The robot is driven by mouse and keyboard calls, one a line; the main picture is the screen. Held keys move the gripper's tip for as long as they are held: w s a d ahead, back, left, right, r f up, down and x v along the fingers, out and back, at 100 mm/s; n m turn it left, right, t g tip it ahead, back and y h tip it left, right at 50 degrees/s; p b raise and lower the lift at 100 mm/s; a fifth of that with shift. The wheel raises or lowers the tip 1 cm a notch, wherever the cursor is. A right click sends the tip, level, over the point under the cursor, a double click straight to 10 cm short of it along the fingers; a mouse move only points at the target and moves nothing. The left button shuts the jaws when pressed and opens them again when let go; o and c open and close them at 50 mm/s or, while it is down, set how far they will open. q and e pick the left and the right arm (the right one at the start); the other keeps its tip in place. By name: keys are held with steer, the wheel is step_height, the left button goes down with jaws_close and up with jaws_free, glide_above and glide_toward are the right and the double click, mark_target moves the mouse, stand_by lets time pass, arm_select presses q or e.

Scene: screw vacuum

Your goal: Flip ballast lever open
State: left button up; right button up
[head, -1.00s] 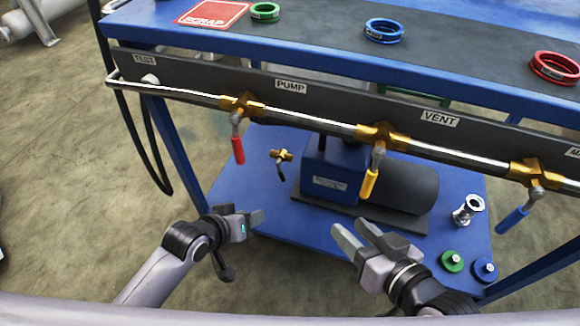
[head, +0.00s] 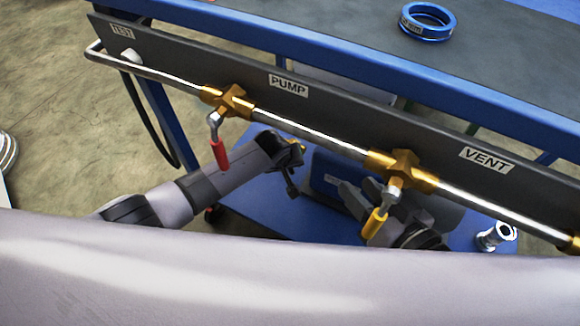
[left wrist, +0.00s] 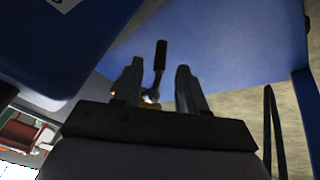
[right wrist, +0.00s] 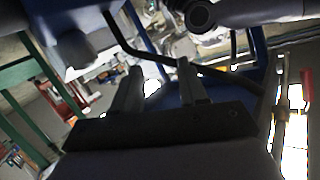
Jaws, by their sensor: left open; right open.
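In the head view my left forearm and hand largely hide this spot beside the blue pump (head: 328,172). My right gripper (right wrist: 158,72) is open and empty; in the head view it (head: 356,190) is behind the yellow-handled valve.
The pipe (head: 310,132) above carries a red-handled valve (head: 219,150) under PUMP and a yellow-handled valve (head: 376,222) under VENT. The blue lower shelf (head: 258,218) holds a metal fitting (head: 495,236) at the right. A blue ring (head: 426,22) lies on the tabletop.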

arm_select(q)
steer(key=b+x, duration=0.2)
steer(key=x, duration=0.1)
steer(key=shift+f, duration=0.1)
steer(key=shift+w+f, duration=0.15)
steer(key=shift+f, duration=0.05)
arm_select(e)
steer(key=shift+s+d+n+t+h, duration=0.1)
steer(key=shift+d+n+t+h, duration=0.2)
steer(key=shift+d, duration=0.35)
steer(key=shift+s+d+n+t+h, duration=0.1)
steer(key=shift+d+n+t+h, duration=0.1)
steer(key=shift+d+t, duration=0.3)
steer(key=shift+d, duration=0.1)
arm_select(q)
jaws_close()
